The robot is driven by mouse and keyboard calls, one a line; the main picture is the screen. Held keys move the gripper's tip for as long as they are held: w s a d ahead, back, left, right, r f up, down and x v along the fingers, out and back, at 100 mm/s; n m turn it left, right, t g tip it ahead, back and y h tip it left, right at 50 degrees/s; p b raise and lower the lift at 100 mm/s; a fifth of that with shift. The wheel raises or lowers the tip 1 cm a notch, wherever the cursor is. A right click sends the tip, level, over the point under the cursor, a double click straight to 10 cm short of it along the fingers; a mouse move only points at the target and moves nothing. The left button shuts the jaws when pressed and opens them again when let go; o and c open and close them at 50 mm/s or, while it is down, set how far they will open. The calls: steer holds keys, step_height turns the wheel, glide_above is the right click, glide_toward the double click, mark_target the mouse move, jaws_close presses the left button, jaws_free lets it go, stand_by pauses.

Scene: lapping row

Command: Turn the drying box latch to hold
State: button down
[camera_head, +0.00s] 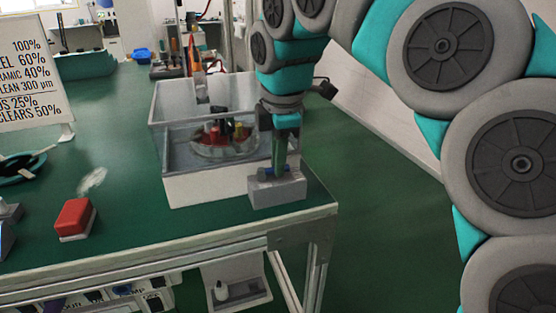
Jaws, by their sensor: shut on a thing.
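The drying box (196,188) stands near the table's front right corner, with a white base and clear walls. Inside it is a round clear dish (222,150) with red, yellow and dark upright pieces. My gripper (279,168) points down over this block and is shut on the latch. The fingers and arm hide part of the latch, so its exact turn and any markings cannot be read.
A red block (75,218) on a pale base lies on the green table (130,205) to the left. A sign with percentages (35,75) stands behind it. Tools (190,60) stand behind the box. The table's right edge is close to the latch.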

steer(key=shift+w+n, duration=0.1)
steer(key=shift+n, duration=0.3)
steer(key=c, duration=0.8)
jaws_free()
steer(key=shift+c, duration=0.2)
